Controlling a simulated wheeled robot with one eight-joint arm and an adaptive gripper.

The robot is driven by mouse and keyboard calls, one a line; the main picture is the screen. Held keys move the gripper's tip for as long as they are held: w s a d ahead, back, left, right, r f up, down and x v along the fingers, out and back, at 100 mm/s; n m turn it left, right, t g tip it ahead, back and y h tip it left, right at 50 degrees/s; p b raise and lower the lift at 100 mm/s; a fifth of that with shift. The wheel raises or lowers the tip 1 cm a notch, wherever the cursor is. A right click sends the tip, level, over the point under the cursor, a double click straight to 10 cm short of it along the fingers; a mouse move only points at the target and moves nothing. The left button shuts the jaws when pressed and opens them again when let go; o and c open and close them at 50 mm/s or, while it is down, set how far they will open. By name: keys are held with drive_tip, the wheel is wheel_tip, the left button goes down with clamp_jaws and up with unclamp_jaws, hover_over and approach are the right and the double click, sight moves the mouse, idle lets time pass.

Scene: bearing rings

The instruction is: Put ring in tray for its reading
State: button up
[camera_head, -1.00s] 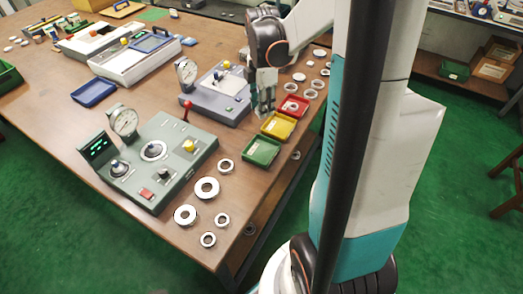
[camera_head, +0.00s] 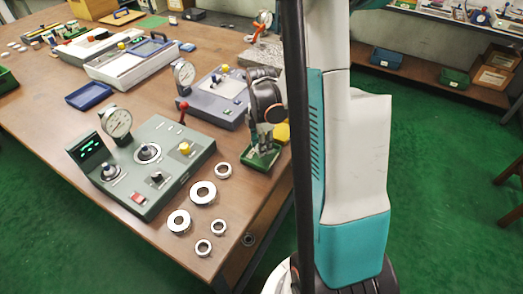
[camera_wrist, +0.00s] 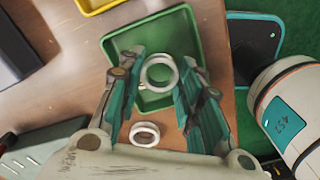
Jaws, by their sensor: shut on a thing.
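My gripper (camera_wrist: 161,74) is shut on a pale metal ring (camera_wrist: 160,57), seen between the fingertips in the wrist view. The ring is over the green tray (camera_wrist: 124,42); I cannot tell whether it touches the tray floor. A small shiny piece shows in the tray beside the left finger, partly hidden. In the head view my gripper (camera_head: 262,143) points down at the green tray (camera_head: 248,161), and the ring is hidden there. The yellow tray (camera_head: 283,133) is partly behind my arm. The green gauge device (camera_head: 118,124) has a dial and a lit display, too small to read.
Several rings lie near the table's front corner, one a large ring (camera_head: 203,186). Another ring (camera_wrist: 145,128) lies close to the green tray. A grey-blue gauge device (camera_head: 205,101) stands behind the tray. The table edge is close on the right.

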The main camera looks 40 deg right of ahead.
drive_tip(key=shift+f, duration=1.25)
drive_tip(key=shift+b, duration=0.3)
drive_tip(key=shift+f, duration=0.15)
drive_tip(key=o, duration=0.8)
drive_tip(key=shift+c, duration=0.2)
wheel_tip(320, 180, up, 12)
drive_tip(key=p, duration=0.4)
drive_tip(key=shift+r, duration=0.2)
